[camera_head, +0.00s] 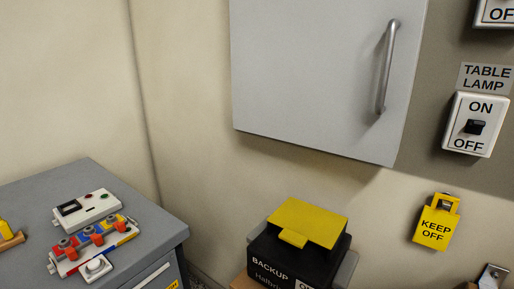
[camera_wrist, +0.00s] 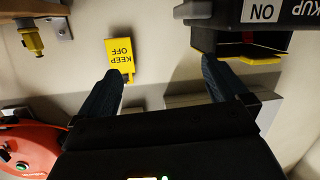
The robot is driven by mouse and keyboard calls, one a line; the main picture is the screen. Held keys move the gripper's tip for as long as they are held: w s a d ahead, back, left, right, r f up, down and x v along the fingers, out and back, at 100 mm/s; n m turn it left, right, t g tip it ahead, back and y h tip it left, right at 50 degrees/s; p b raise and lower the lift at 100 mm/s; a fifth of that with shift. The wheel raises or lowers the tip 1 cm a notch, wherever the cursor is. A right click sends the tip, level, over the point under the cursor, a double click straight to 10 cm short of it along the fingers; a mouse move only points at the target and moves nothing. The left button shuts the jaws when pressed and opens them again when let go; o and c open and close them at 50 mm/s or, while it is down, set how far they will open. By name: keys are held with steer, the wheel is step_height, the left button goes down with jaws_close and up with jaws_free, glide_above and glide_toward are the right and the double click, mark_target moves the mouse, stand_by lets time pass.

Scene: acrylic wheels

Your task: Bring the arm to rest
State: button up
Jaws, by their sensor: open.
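My gripper (camera_wrist: 160,66) shows in the wrist view with its two dark fingers spread wide apart. Nothing is between the fingers, only the pale wall beyond. The yellow KEEP OFF tag (camera_wrist: 119,53) appears upside down beside the left finger's tip. The dark BACKUP box (camera_wrist: 283,14) is upside down at the upper right, near the right finger's tip. I cannot tell how far the fingers are from either. No part of my arm or gripper shows in the head view.
In the head view, the yellow-lidded BACKUP box (camera_head: 271,271) stands below a closed cabinet door (camera_head: 310,70). A TABLE LAMP switch (camera_head: 475,125) and KEEP OFF tag (camera_head: 436,225) are at right. A grey cabinet (camera_head: 150,222) holds small devices. A red object (camera_wrist: 30,148) shows in the wrist view.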

steer(key=s+d+f+n+g+y+p, duration=0.1)
steer(key=s+d+f+n+y, duration=0.2)
steer(key=s, duration=0.6)
steer(key=s+f+n+y, duration=0.3)
steer(key=s+f+y, duration=0.1)
steer(key=s, duration=0.4)
steer(key=s+r+m+t, duration=0.1)
steer(key=s+r, duration=0.4)
steer(key=s, duration=0.2)
steer(key=s+r+p, duration=0.1)
steer(key=s+r, duration=0.4)
steer(key=s, duration=0.2)
steer(key=shift+s+d+m+t, duration=0.15)
steer(key=shift+s+m+t, duration=0.2)
steer(key=shift+m+t, duration=0.05)
stand_by(1.6)
